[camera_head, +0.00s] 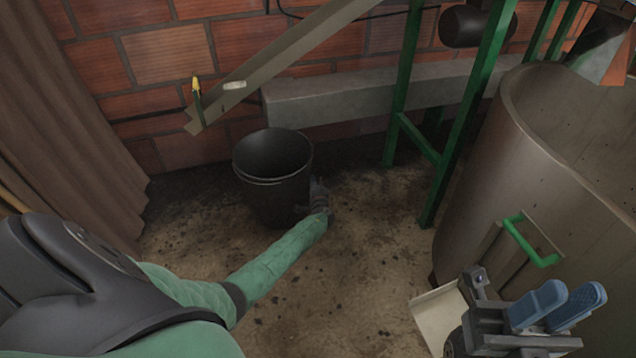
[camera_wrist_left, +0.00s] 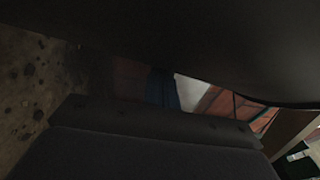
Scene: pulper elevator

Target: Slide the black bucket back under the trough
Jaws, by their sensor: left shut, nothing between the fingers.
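The black bucket (camera_head: 272,180) stands upright on the dirt floor, below and a little to the right of the trough's lower end in the head view. The sloped trough (camera_head: 270,68) comes down from the upper right along the brick wall. My left gripper (camera_head: 317,187) is shut and empty, low at the bucket's right side; I cannot tell whether it touches. In the left wrist view a dark surface, apparently the bucket (camera_wrist_left: 200,40), fills the top, with a blue finger (camera_wrist_left: 161,90) below it. My right gripper (camera_head: 555,304) is open and empty at lower right.
A grey ledge (camera_head: 350,92) runs along the wall behind the bucket. A green frame (camera_head: 452,140) and a large round tank (camera_head: 520,180) with a green handle stand at right. A brown curtain (camera_head: 65,120) hangs at left.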

